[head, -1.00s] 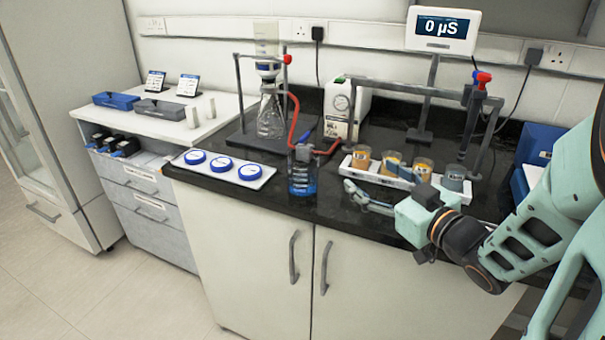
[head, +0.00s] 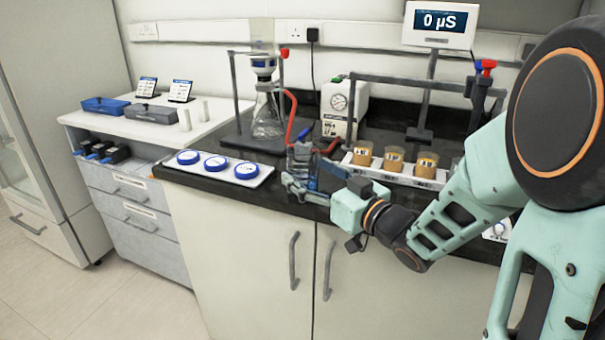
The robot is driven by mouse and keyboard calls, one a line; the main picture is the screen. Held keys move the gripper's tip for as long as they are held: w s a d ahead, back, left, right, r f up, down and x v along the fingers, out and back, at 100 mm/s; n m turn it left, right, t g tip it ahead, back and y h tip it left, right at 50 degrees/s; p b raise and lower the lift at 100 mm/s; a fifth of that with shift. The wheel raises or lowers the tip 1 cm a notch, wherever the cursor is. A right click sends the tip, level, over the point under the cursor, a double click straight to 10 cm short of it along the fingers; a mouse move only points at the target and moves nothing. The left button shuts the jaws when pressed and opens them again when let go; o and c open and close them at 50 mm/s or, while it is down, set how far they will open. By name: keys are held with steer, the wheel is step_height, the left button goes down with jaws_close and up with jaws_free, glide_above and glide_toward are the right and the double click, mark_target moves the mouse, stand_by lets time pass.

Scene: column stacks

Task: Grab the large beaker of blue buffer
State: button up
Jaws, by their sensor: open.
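The large beaker of blue buffer (head: 301,158) stands near the front edge of the black bench top, left of the row of small beakers. It is clear glass with blue liquid low in it. My gripper (head: 300,185) is at the beaker, reaching in from the right and front. Its fingers are open and overlap the beaker's lower part in the picture. They hide some of the blue liquid. I cannot tell whether either finger touches the glass.
A white tray (head: 266,172) with blue-lidded dishes lies close on the left. A white rack (head: 405,178) of amber-filled beakers stands on the right. A flask (head: 268,118) on a stand, a red hose (head: 291,110) and a pump (head: 345,105) are behind.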

steer(key=shift+x, duration=1.4)
steer(key=c, duration=1.4)
